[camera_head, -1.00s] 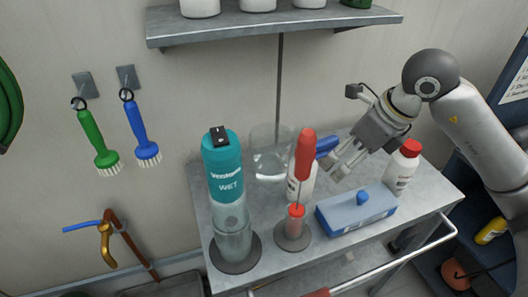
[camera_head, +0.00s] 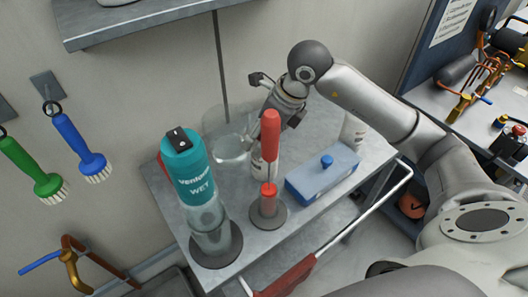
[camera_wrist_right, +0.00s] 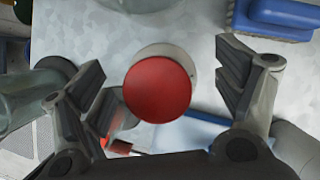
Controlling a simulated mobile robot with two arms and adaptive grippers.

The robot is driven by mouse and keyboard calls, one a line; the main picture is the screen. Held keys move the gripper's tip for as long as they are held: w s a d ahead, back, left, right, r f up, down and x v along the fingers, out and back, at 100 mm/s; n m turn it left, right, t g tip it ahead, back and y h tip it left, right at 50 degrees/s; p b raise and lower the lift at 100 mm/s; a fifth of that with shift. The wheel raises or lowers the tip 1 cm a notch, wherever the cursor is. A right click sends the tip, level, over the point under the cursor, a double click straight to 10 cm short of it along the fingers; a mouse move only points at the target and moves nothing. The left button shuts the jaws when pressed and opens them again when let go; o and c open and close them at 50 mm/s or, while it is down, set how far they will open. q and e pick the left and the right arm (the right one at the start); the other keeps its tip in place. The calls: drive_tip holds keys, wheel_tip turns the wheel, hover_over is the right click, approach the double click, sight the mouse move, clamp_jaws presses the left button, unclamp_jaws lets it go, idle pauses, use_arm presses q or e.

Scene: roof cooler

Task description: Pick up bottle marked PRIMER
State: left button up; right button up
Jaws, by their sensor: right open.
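I cannot read PRIMER on either bottle. My left gripper is not in view.
The red-handled tool (camera_head: 270,135) stands upright close in front of the gripper. A teal cylinder marked WET (camera_head: 190,170) stands at left, with a clear container (camera_head: 228,147) behind. A blue box (camera_head: 322,176) lies at right. A shelf (camera_head: 150,22) hangs above.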

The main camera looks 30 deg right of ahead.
drive_tip(key=shift+x, duration=1.45)
drive_tip(key=c, duration=1.5)
drive_tip(key=shift+c, duration=0.6)
drive_tip(key=shift+r, duration=0.15)
